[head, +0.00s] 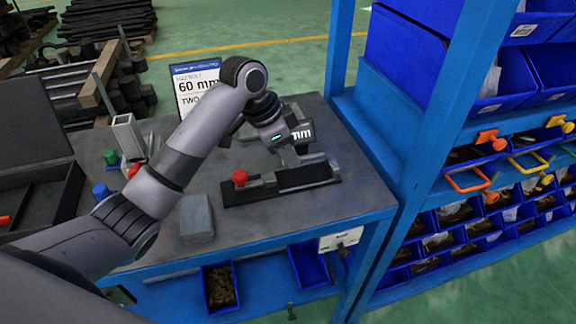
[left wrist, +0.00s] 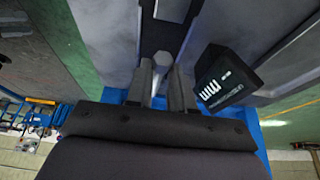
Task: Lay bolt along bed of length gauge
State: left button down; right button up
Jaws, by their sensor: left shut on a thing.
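The length gauge has a long dark base (head: 282,187) on the workbench, with a red knob (head: 240,178) at its left end. My left gripper (head: 303,151) is over the right part of the gauge. In the left wrist view the left gripper (left wrist: 164,90) is shut on a grey bolt (left wrist: 162,60), whose hexagonal end shows between the fingers. The bolt cannot be made out in the head view. A black readout marked "mm" (left wrist: 224,78) is close beside the fingers. Whether the bolt touches the bed cannot be told. My right gripper is not in view.
A "60 mm" sign (head: 194,86) stands at the bench's back. A grey block (head: 196,217) is left of the gauge, with green and blue pieces farther left. A blue bin rack (head: 425,150) stands close on the right. Bare bench (head: 300,222) lies in front.

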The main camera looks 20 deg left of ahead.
aim_at(288, 179)
pick_arm(q)
jog(key=shift+f, duration=2.15)
jog(key=shift+f, duration=0.2)
jog(key=c, duration=1.3)
grip_release()
jog(key=shift+r, duration=0.25)
jog(key=v, duration=1.2)
